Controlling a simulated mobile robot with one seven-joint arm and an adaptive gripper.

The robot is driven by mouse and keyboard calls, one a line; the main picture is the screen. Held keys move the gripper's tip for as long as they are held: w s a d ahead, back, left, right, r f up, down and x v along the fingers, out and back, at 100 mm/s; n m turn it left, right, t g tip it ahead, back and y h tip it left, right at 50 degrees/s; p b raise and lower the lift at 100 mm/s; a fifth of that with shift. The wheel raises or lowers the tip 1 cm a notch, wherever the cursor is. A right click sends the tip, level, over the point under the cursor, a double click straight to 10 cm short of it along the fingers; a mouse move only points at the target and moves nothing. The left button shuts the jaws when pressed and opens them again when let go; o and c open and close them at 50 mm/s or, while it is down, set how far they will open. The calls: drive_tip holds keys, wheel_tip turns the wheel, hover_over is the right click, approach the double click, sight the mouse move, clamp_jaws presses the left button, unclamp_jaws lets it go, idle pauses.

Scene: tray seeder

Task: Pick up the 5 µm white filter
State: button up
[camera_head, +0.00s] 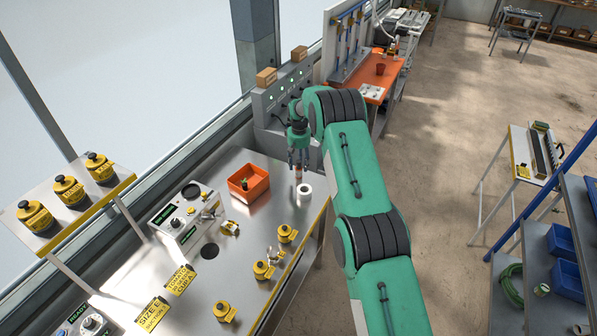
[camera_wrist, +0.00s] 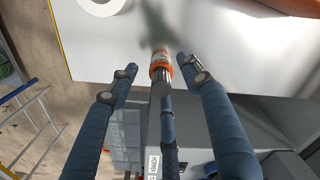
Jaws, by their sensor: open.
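A short white ring-shaped piece (camera_head: 305,193) lies on the steel bench near its right edge. It also shows, cut off, at the top left of the wrist view (camera_wrist: 102,11). A small upright cylinder with orange and white bands (camera_head: 298,174) is just behind it and between my fingers in the wrist view (camera_wrist: 160,72). No label reading 5 µm can be read on either piece. My gripper (camera_head: 299,160) points down over the bench, its blue fingers spread apart on both sides of the banded cylinder (camera_wrist: 157,68). I cannot tell whether any finger touches it.
An orange bin (camera_head: 262,190) stands left of my gripper. Several yellow-and-black pieces (camera_head: 263,270) stand toward the bench front. A grey cabinet (camera_head: 270,105) is behind the bench. A raised shelf (camera_head: 110,190) with yellow canisters is at left. Open floor lies right of the bench.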

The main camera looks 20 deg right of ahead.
sight(298, 168)
idle(0.3)
drive_tip(key=shift+a+f, duration=0.1)
drive_tip(key=shift+f, duration=2.45)
drive_tip(key=shift+c, duration=0.5)
drive_tip(key=c, duration=1.1)
